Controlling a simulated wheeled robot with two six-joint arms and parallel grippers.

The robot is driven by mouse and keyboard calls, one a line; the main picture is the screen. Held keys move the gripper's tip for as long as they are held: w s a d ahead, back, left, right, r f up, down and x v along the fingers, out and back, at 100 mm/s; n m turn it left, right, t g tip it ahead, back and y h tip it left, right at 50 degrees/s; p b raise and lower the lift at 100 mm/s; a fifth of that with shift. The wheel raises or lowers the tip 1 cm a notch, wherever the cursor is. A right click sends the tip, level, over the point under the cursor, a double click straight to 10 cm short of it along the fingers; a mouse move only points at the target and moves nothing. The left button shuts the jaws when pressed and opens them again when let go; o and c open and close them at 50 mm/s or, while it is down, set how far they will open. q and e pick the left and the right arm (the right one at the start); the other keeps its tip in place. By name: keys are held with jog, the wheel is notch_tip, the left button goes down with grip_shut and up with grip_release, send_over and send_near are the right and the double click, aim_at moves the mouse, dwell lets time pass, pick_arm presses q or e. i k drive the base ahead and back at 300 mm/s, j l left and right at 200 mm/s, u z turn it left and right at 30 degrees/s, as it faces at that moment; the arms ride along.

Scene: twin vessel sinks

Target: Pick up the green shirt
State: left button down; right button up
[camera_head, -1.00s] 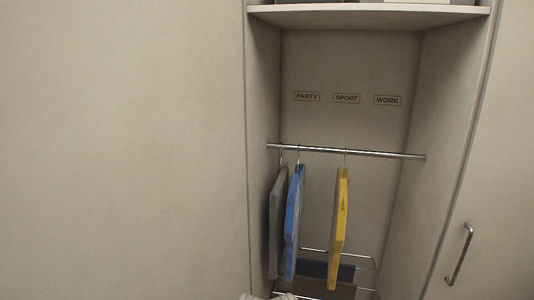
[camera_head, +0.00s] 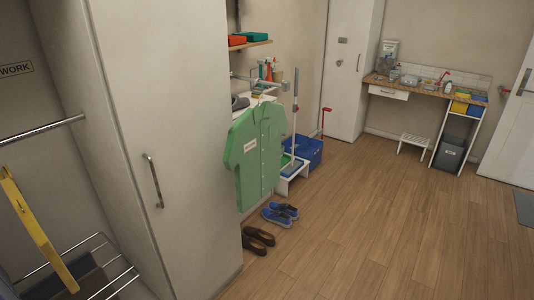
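The green shirt (camera_head: 257,155) hangs upright in the middle of the head view, just right of the closed cabinet door. It is flat, with short sleeves, a row of buttons and a small white label. Its top is near a metal hook or rail, and its lower edge hangs above the floor. Neither of my grippers is in view.
At left is an open wardrobe with a metal rail (camera_head: 40,131) and a yellow garment (camera_head: 38,232). A closed cabinet door (camera_head: 165,120) stands between it and the shirt. Brown shoes (camera_head: 257,239) and blue shoes (camera_head: 280,213) lie below. The wooden floor (camera_head: 365,220) at right is clear.

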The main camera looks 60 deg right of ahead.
aim_at(253, 147)
jog(key=z, duration=2.1)
jog(key=i+l+u, duration=0.15)
jog(key=l, duration=0.2)
jog(key=i+l+u, duration=0.15)
jog(key=l, duration=0.2)
jog(key=i+l+u, duration=0.1)
jog(key=u, duration=0.7)
jog(key=i+l+u, duration=0.15)
jog(key=l+u, duration=0.3)
jog(key=l, duration=0.15)
jog(key=l+u, duration=0.4)
jog(key=l, duration=0.2)
jog(key=l+u, duration=0.15)
jog(key=l, duration=0.7)
jog(key=l+u, duration=0.1)
jog(key=l, duration=0.8)
jog(key=k+l+u, duration=0.15)
jog(key=l, duration=0.7)
